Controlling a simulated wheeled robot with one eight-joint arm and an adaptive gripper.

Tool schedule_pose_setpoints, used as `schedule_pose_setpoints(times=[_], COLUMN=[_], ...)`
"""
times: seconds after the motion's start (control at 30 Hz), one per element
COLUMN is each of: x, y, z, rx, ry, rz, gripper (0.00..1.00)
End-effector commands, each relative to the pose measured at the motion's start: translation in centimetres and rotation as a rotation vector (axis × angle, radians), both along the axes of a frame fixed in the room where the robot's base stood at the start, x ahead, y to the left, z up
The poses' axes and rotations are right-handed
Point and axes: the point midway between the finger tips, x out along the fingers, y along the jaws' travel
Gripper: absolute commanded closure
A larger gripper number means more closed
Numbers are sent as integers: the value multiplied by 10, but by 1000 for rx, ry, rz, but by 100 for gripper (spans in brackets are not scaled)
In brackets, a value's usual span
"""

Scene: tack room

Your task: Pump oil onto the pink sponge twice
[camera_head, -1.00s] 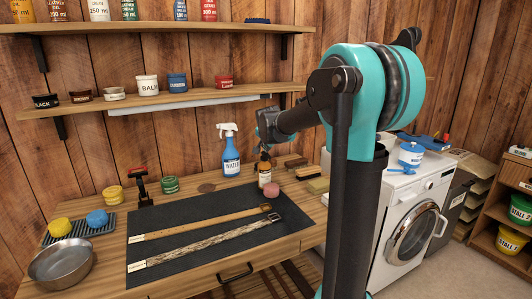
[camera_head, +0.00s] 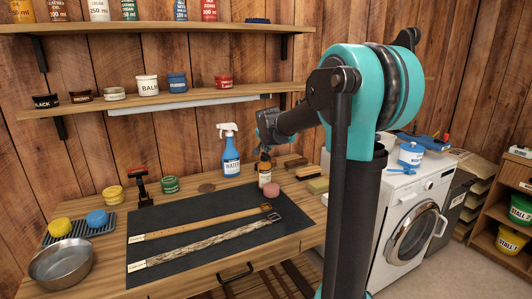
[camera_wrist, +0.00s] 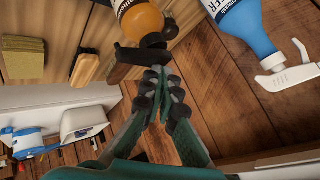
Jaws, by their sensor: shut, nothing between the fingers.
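The amber oil bottle (camera_head: 265,172) with a dark pump top stands upright at the back right of the dark mat. It also shows at the top of the wrist view (camera_wrist: 140,20), its dark pump head close to my fingertips. The pink sponge (camera_head: 271,189) lies on the mat just in front of the bottle, and is not seen in the wrist view. My gripper (camera_wrist: 163,82) is shut and empty, right above the pump; whether it touches the pump I cannot tell. In the head view its fingertips (camera_head: 264,149) are small and dark.
A blue water spray bottle (camera_head: 231,155) stands just left of the oil bottle. Brushes (camera_head: 296,163) and a yellowish block (camera_head: 318,185) lie to the right. Two straps lie on the mat (camera_head: 170,216). A shelf (camera_head: 170,98) with jars hangs above.

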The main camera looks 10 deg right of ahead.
Motion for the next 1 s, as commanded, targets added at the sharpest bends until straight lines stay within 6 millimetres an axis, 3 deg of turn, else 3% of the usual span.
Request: schedule_pose_setpoints(times=[0.47, 1.0], x=[-1, 0], y=[0, 1], z=[-7, 2], rx=[1, 0], ry=[4, 3], rz=[-1, 0], gripper=[100, 100])
